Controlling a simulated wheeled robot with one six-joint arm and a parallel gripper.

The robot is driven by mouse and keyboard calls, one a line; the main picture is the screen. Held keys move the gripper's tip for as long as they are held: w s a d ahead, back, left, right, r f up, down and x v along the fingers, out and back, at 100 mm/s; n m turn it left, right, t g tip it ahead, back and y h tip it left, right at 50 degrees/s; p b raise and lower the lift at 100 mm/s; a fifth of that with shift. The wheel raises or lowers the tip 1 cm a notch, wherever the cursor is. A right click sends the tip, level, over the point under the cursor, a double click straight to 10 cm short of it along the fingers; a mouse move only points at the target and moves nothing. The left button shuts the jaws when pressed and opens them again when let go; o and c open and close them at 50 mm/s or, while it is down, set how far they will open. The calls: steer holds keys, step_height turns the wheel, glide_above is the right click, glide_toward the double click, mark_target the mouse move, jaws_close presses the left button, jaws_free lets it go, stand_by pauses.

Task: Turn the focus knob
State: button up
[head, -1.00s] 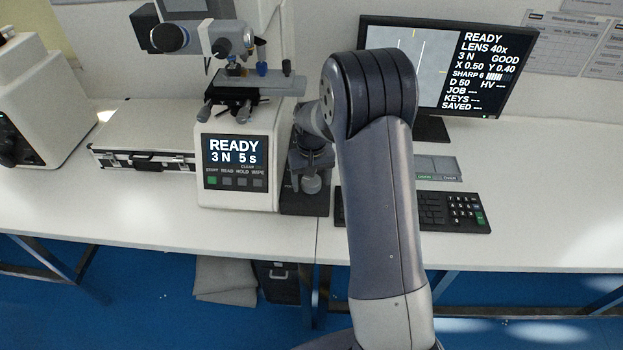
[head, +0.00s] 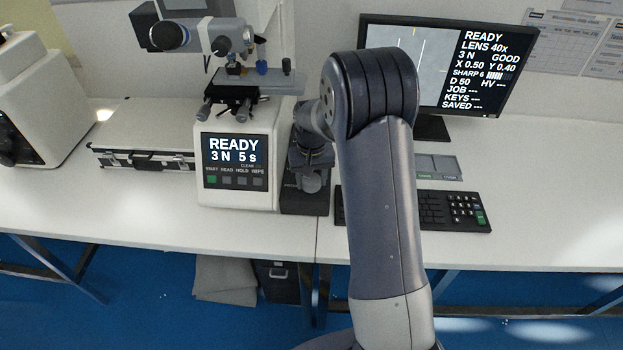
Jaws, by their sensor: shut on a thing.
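The hardness tester (head: 236,205) stands on the bench, left of my arm. Its front screen (head: 235,150) reads READY, 3 N 5 s. My gripper (head: 311,181) is low at the tester's right side. It is shut on the focus knob, which my wrist and fingers mostly hide. The specimen stage (head: 275,82) sits above the screen, under the microscope head (head: 200,35). The monitor (head: 440,75) reads READY, LENS 40x, GOOD, SHARP 6.
A keyboard (head: 430,212) and a small grey pad (head: 438,168) lie right of my arm. A silver case (head: 140,150) and another white machine (head: 40,100) stand at left. The bench front is clear on both sides.

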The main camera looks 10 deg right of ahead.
mark_target(311, 180)
steer(key=m+b, duration=0.1)
steer(key=m, duration=0.5)
steer(key=shift+a, duration=0.1)
steer(key=m+b, duration=0.1)
steer(key=m, duration=0.3)
steer(key=shift+w+m, duration=0.1)
steer(key=shift+m, duration=0.2)
stand_by(0.4)
steer(key=o, duration=1)
step_height(311, 180, up, 11)
steer(key=shift+f+b, duration=0.1)
steer(key=shift+b, duration=0.3)
